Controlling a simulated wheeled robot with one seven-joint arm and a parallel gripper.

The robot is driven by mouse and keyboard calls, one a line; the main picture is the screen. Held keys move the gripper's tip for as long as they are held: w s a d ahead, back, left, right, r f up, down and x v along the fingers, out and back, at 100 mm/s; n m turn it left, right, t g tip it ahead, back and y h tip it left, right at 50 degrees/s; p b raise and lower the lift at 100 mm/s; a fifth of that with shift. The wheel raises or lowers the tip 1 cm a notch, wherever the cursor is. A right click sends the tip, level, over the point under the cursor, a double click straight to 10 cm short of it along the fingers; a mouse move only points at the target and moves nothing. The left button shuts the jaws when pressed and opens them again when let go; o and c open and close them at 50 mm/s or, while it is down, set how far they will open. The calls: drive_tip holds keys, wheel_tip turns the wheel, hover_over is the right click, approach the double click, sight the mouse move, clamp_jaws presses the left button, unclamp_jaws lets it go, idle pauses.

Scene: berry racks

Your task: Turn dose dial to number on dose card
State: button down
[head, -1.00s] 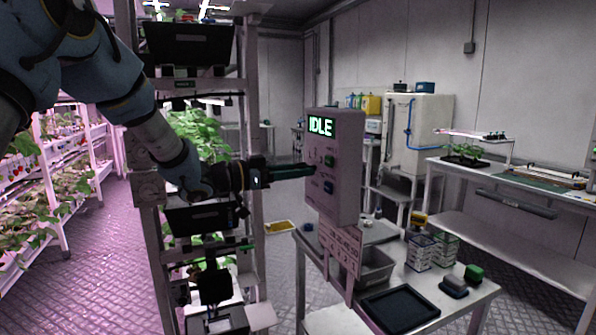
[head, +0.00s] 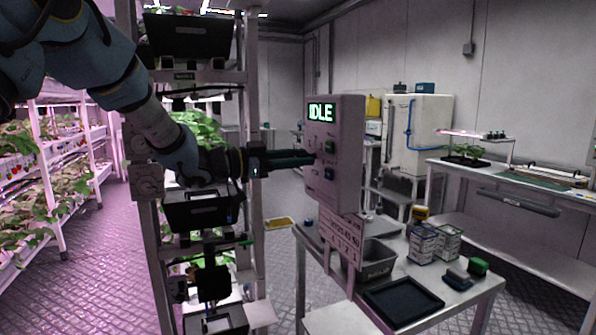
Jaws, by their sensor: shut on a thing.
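The table (head: 462,300) holds a dark tray (head: 402,302), a grey bin (head: 378,262), white-and-green cartons (head: 423,243) and small blocks. A plant rack (head: 252,200) stands close beside my arm on the left. Floor between rack and table is open.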

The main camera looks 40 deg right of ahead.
drive_tip(key=m+b, duration=0.2)
drive_tip(key=b, duration=0.1)
drive_tip(key=m+b, duration=0.2)
drive_tip(key=shift+f+b, duration=0.3)
drive_tip(key=shift+b, duration=0.1)
drive_tip(key=m+b, duration=0.3)
drive_tip(key=shift+r, duration=0.2)
drive_tip(key=c, duration=0.5)
unclamp_jaws()
drive_tip(key=shift+r, duration=0.1)
drive_tip(key=b+v, duration=0.2)
drive_tip(key=v, duration=0.9)
drive_tip(key=shift+d, duration=0.1)
drive_tip(key=shift+w, duration=0.15)
